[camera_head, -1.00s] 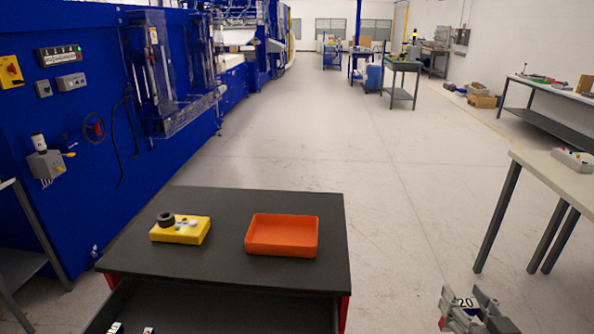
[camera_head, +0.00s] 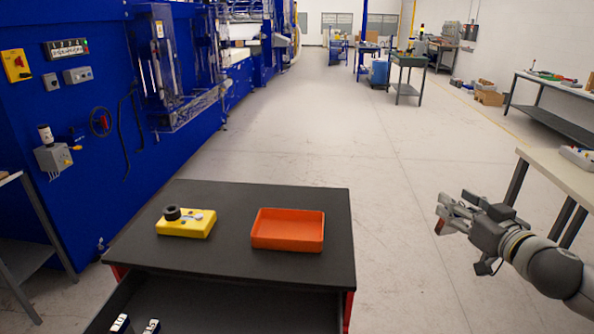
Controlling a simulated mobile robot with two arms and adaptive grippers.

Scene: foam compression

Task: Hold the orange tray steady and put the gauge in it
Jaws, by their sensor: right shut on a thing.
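The orange tray (camera_head: 287,245) is a shallow, empty, open box on the right half of the black cart top. A yellow box (camera_head: 185,229) with a black round knob and pale parts on top sits left of the tray, apart from it. My right gripper (camera_head: 447,217) is to the right of the cart, over the floor. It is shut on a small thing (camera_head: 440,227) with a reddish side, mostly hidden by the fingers. I cannot tell whether this thing or the yellow box is the gauge. My left gripper is out of view.
The black cart (camera_head: 235,276) has bare top around the tray. Its lower level holds small labelled blocks (camera_head: 150,327) at the front. A pale-topped table (camera_head: 550,165) stands close behind my right arm. Blue machinery (camera_head: 60,130) lines the left side. The floor beyond the cart is clear.

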